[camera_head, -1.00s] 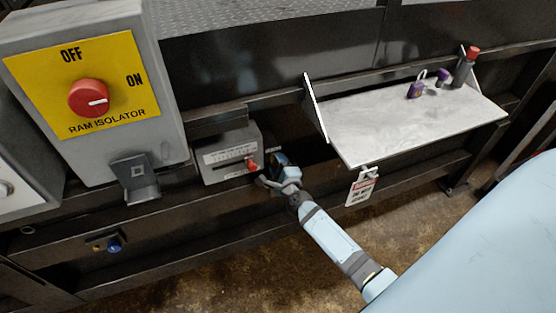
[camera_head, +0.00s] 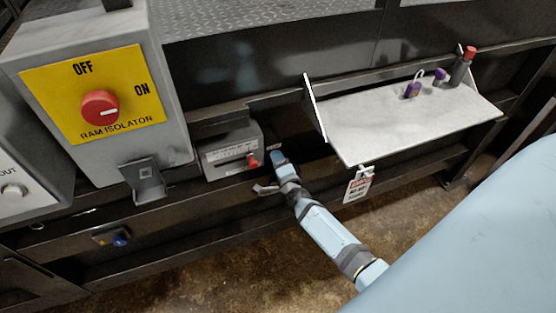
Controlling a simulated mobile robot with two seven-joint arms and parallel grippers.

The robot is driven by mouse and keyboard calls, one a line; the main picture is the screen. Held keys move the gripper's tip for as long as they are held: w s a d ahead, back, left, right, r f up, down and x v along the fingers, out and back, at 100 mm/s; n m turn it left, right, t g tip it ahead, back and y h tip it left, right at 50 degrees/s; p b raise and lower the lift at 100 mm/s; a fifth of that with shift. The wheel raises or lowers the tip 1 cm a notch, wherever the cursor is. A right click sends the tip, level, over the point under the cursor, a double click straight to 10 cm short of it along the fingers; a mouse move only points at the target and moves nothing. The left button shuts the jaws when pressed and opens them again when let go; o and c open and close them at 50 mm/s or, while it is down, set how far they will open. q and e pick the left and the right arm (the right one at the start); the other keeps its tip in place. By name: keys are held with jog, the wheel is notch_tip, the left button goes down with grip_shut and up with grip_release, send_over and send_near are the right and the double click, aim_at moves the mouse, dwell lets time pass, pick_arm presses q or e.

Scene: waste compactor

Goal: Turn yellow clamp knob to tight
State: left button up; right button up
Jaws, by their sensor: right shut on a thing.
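My right gripper (camera_head: 276,175) comes in from the lower right and is at the dark frame rail, just right of the grey box with a scale. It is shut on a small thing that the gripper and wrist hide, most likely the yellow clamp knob. No yellow of that knob shows clearly in the head view, so its setting cannot be read. The grey scale box (camera_head: 225,157) has a red tab (camera_head: 252,160) at its right end, close to the gripper but apart from it. My left gripper is not in view.
The ram isolator box (camera_head: 170,95) with its red knob (camera_head: 100,107) stands at the left. A blue knob (camera_head: 121,240) is at the lower left.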

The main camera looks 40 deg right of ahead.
dwell(0.3)
jog(key=o, duration=0.9)
jog(key=b+v, duration=0.1)
jog(key=v, duration=1.3)
jog(key=shift+d+f, duration=0.1)
jog(key=s+a+n+g+y+p, duration=0.1)
jog(key=s+a+n+g+y, duration=0.1)
jog(key=s+a+n, duration=0.2)
jog(key=s+a+r+n+g+y+p, duration=0.1)
jog(key=s+a+n+g+y+p, duration=0.1)
jog(key=n, duration=0.8)
jog(key=s+a+r+n+g+y+p, duration=0.1)
jog(key=s+a+n+g+y, duration=0.1)
jog(key=s+a+n, duration=0.5)
jog(key=shift+a+n+y+p, duration=0.25)
jog(key=shift+n+y+p, duration=0.15)
jog(key=shift+y, duration=0.3)
